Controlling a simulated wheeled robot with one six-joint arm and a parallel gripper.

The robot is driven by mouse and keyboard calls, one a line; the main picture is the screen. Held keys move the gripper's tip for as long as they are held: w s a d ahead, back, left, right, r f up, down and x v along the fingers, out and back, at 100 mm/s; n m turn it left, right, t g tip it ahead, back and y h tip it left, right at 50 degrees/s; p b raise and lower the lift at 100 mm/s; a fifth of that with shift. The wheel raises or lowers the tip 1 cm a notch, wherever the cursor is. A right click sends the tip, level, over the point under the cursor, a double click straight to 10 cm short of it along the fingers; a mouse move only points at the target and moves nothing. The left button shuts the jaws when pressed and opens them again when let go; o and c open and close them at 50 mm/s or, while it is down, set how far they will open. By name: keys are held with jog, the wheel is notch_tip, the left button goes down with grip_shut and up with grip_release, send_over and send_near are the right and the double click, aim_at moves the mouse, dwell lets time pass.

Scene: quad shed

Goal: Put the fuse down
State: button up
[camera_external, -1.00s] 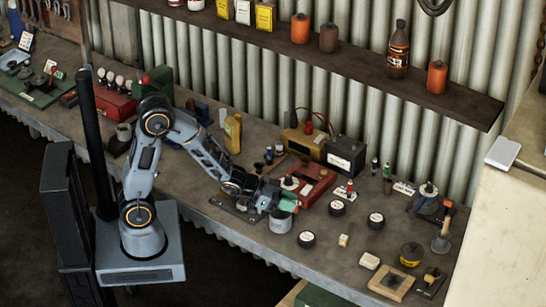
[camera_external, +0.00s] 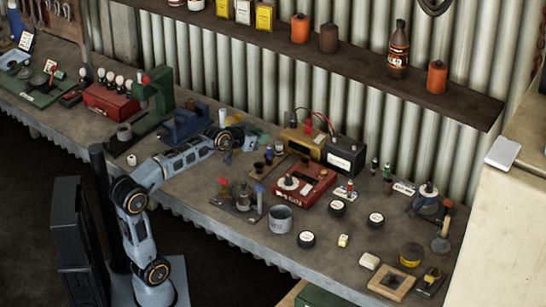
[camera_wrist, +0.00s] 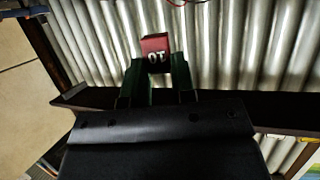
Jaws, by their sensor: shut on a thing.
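The red fuse (camera_wrist: 155,44), with pale markings like a 10, stands out between the dark green fingertips of my gripper (camera_wrist: 154,75) in the wrist view. My gripper is shut on it. In the external view my wrist (camera_external: 232,136) is over the back of the bench, left of the yellow box. The fingers and fuse are too small there to make out clearly. A dark fuse block (camera_external: 240,203) sits near the bench's front edge, with a red piece (camera_external: 223,182) and a blue piece (camera_external: 259,189) standing up on it.
A grey cup (camera_external: 280,220) and a red tester box (camera_external: 314,181) stand right of the block. A blue vise (camera_external: 187,128) and green press (camera_external: 150,100) are left of my wrist. A shelf (camera_external: 350,69) runs along the corrugated wall. Bare bench lies left of the block.

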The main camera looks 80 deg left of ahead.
jog(key=s+a+f+n+g+y+b, duration=0.1)
jog(key=s+a+f+n+y+b, duration=0.2)
jog(key=s, duration=0.9)
jog(key=g+b, duration=0.2)
jog(key=b, duration=0.1)
send_over(202, 188)
notch_tip(202, 188, down, 6)
jog(key=r, duration=0.1)
jog(key=shift+s+f+n+y, duration=0.1)
jog(key=shift+f+n+y, duration=0.2)
jog(key=shift+n, duration=0.1)
jog(key=shift+f+b, duration=1.9)
jog(key=shift+f, duration=2.9)
jog(key=shift+f+b, duration=0.25)
jog(key=shift+b, duration=0.05)
jog(key=o, duration=0.9)
jog(key=shift+r+p, duration=0.15)
jog(key=shift+p, duration=0.2)
